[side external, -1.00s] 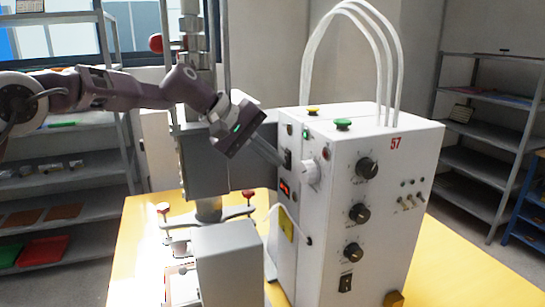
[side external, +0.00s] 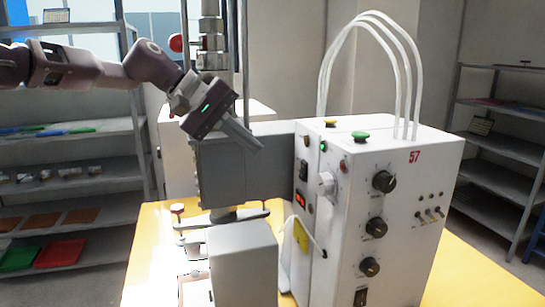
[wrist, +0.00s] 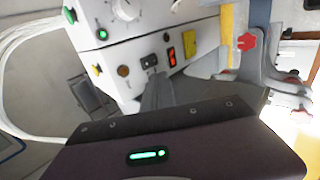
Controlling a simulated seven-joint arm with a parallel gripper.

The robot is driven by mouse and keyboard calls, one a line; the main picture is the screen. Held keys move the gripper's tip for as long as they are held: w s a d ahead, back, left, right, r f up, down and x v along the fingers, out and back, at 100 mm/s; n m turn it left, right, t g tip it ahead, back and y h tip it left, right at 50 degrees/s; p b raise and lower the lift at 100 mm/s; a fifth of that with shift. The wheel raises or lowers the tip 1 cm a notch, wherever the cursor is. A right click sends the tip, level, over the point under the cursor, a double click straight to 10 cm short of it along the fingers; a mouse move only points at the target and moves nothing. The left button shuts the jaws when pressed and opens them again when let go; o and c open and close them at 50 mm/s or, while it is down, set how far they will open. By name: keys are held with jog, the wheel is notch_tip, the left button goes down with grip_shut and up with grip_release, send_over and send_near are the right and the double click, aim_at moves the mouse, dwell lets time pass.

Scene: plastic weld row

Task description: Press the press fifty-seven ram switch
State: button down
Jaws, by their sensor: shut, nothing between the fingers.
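The white press box (side external: 400,200) marked 57 stands on the yellow table. My gripper (side external: 260,148) is shut and empty, to the left of that face and slightly higher than the rocker, with a visible gap. In the wrist view my shut fingers (wrist: 157,92) point toward the rocker.
Green (side external: 360,136) and yellow (side external: 330,123) buttons are on the box top. The grey press head (side external: 240,170) lies just below my gripper. White hoses (side external: 370,45) arch above the box.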

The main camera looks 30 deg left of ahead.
jog(key=shift+v, duration=1.7)
send_near(301, 177)
notch_tip(301, 177, down, 4)
jog(key=shift+w+d+f, duration=0.1)
jog(key=shift+w+d, duration=1.35)
jog(key=shift+w, duration=0.15)
